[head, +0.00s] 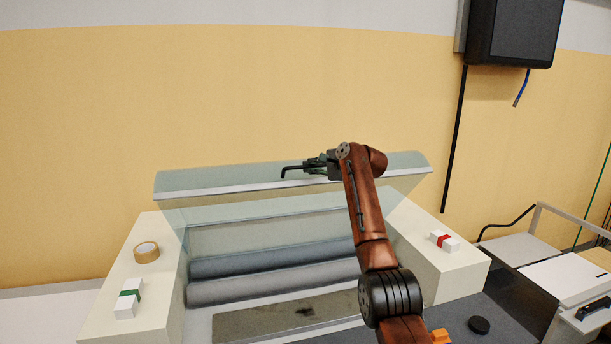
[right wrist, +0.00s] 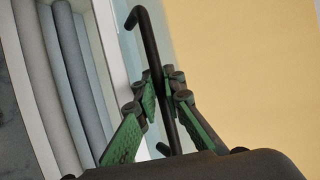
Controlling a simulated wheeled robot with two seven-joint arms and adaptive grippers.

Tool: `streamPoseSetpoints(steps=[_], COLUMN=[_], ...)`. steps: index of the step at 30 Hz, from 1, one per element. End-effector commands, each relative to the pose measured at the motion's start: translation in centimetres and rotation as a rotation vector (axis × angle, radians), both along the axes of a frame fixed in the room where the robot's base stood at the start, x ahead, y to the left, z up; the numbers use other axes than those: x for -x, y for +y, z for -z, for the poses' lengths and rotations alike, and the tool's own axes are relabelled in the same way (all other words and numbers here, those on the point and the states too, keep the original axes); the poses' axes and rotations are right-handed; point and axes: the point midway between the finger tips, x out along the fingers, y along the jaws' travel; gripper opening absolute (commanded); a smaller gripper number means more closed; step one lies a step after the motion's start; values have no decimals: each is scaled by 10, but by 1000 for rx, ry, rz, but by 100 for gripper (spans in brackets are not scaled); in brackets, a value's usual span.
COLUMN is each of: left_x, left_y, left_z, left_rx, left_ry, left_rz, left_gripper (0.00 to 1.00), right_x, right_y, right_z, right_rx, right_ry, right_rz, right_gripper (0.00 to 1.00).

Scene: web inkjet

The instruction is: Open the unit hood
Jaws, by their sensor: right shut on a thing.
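The unit hood (head: 225,181) is a clear panel with a pale edge strip, tilted up above the cream unit in the head view. My right gripper (head: 316,165) is at the hood's upper edge, right of its middle. It is shut on a black bent handle bar (head: 291,170), whose hooked end sticks out to the left. In the right wrist view, the bar (right wrist: 152,50) runs between the green-padded fingers (right wrist: 160,92), and the hood's pale edge lies to the left. My left gripper is not in view.
Grey rollers (head: 270,286) show inside the unit. A tape roll (head: 146,252) and a green-banded white pack (head: 127,304) lie on its left side (head: 150,275). A red-banded pack (head: 444,241) lies on its right side. A black wall box (head: 514,30) hangs at upper right.

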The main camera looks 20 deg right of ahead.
Motion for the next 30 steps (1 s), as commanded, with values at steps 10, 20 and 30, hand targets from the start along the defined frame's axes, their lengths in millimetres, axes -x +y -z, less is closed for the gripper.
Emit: streamPoseSetpoints(steps=[10,20,30], left_x=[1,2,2], left_y=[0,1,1], left_z=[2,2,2], left_rx=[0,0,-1], left_ry=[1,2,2], left_rz=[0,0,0], left_gripper=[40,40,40], right_x=[-4,-5,-5], right_y=[5,10,10], right_z=[-3,-3,-3], right_rx=[6,4,3], right_ry=[0,-1,0], right_rz=[-3,-8,-10], right_gripper=[0,18,27])
